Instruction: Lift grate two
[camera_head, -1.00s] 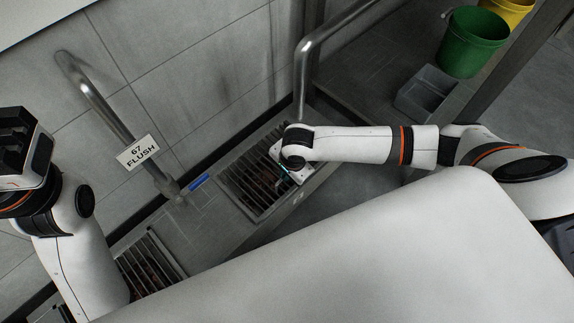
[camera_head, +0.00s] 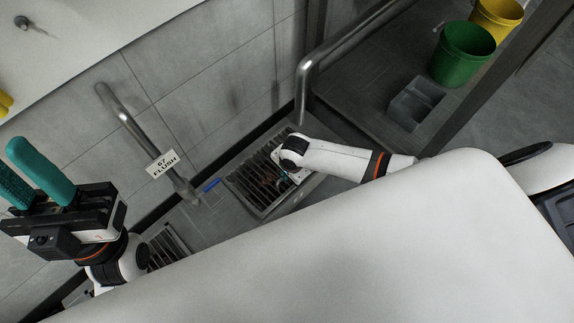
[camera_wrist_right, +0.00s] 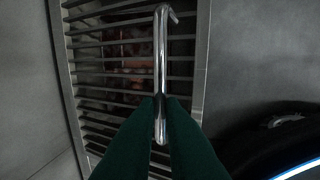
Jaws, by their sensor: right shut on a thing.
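A barred metal grate (camera_head: 248,190) sits in the floor channel in the middle of the head view. A second grate (camera_head: 168,247) lies lower left, partly hidden by my body. No grate number is readable. My right gripper (camera_wrist_right: 163,99) is above the middle grate, its green fingers shut on a shiny metal hook (camera_wrist_right: 161,55). The hook's bent tip points right, over the bars in the wrist view; I cannot tell whether it is under a bar. Reddish matter shows between the bars. My left gripper (camera_head: 38,170) is raised at the left, its teal fingers apart and empty.
A steel pipe with a "67 FLUSH" sign (camera_head: 163,164) stands behind the channel, beside a blue strip (camera_head: 211,185). Another pipe (camera_head: 303,85) rises behind the middle grate. A grey bin (camera_head: 412,105), green bucket (camera_head: 462,55) and yellow bucket (camera_head: 497,18) stand upper right.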

